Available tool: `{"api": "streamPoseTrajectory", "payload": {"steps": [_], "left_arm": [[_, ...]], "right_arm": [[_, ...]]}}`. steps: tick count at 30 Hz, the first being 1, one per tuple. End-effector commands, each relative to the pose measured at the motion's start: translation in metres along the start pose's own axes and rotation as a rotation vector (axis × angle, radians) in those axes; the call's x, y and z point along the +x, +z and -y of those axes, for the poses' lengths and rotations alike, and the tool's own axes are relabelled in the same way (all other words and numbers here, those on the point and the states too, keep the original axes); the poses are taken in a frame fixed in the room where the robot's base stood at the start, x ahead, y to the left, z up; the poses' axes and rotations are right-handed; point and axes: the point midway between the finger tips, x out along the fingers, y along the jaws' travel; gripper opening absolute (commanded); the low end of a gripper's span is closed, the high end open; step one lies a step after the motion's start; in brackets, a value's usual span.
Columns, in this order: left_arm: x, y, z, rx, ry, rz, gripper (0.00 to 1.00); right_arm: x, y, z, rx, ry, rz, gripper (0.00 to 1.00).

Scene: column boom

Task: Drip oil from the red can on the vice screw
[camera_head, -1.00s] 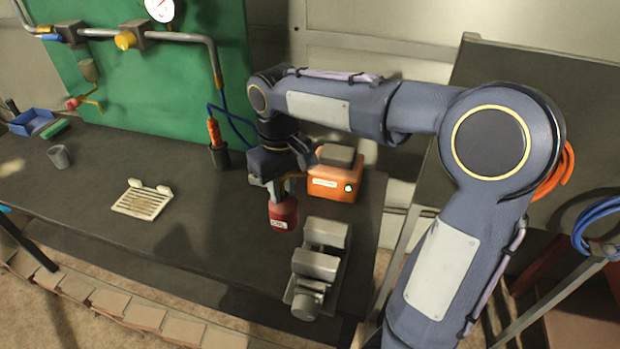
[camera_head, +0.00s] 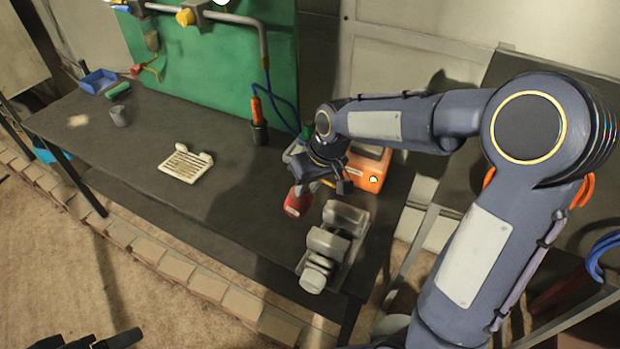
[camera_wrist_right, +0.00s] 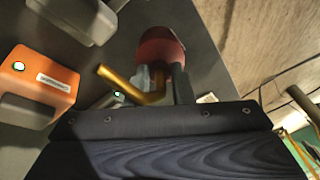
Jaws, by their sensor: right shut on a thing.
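The red can (camera_head: 297,204) is tilted, held above the dark bench just left of the grey vice (camera_head: 343,218). My right gripper (camera_head: 303,186) is shut on it. In the right wrist view the red can (camera_wrist_right: 160,47) shows between the fingers, with its brass spout (camera_wrist_right: 125,84) slanting toward the left. The vice screw end (camera_head: 315,276) points toward the bench's front edge; the can is apart from it. My left gripper (camera_head: 110,341) shows only in part at the bottom left, dark and away from the bench; its jaws are unclear.
An orange box (camera_head: 371,175) with a green light stands behind the vice. An orange-handled tool in a dark cup (camera_head: 259,132) stands by the green panel (camera_head: 225,75). A cream slotted tray (camera_head: 186,164), grey cup (camera_head: 120,116) and blue bin (camera_head: 97,82) lie to the left.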

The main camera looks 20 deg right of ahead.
Motion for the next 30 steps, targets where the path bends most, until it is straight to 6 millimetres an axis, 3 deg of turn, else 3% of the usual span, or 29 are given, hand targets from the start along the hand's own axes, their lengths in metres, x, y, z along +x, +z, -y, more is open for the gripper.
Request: {"api": "streamPoseTrajectory", "payload": {"steps": [3, 30], "left_arm": [[0.009, 0.004, 0.004, 0.000, 0.000, 0.000, 0.73], [0.069, 0.035, 0.031, 0.000, 0.000, 0.000, 0.73]], "right_arm": [[0.009, 0.001, -0.002, 0.002, -0.023, -0.043, 0.00], [0.034, 0.004, -0.004, -0.001, -0.120, -0.187, 0.00]]}}
